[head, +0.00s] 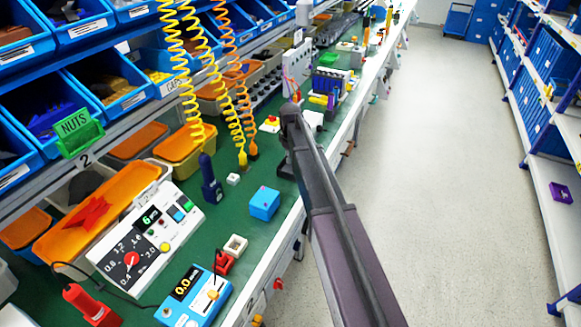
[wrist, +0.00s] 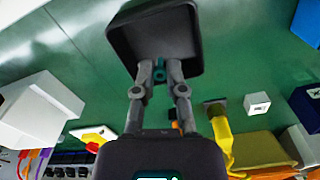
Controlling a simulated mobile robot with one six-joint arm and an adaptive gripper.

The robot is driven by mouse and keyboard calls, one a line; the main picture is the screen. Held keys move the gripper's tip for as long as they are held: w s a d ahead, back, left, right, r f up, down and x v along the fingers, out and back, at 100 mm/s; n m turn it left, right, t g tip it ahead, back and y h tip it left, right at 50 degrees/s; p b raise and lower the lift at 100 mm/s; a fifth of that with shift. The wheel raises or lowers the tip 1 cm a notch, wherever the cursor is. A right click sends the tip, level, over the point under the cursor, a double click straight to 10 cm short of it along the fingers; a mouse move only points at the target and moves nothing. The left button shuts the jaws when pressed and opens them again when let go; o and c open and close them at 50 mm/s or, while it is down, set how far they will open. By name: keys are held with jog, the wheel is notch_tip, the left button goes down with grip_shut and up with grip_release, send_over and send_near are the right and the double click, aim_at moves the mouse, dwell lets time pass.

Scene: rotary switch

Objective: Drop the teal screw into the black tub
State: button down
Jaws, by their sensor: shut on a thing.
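In the wrist view, my gripper (wrist: 159,76) is shut on a small teal screw (wrist: 159,68), held between its two grey fingertips. The black tub (wrist: 113,37) is an open square box standing on the green bench top. The screw and fingertips overlap the tub's near part in this view; the height of the screw over the tub is hard to judge. In the head view, the arm hides the gripper's fingers and the screw. A dark edge left of the arm there seems to be the tub (head: 284,168).
On the green bench, a blue cube (head: 265,203), a small white block (head: 233,179) and a dark blue tool (head: 209,182) stand left of the arm. Yellow coiled cords (head: 225,112) hang above the bench. Blue bins line the back. The aisle at right is clear.

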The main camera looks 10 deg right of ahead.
jog(key=shift+f, duration=0.1)
jog(key=shift+f+b, duration=1.85)
jog(key=shift+b, duration=0.05)
jog(key=shift+f, duration=0.15)
jog(key=c, duration=0.7)
grip_release()
notch_tip(320, 180, up, 12)
jog(key=p, duration=1.2)
jog(key=shift+r, duration=0.25)
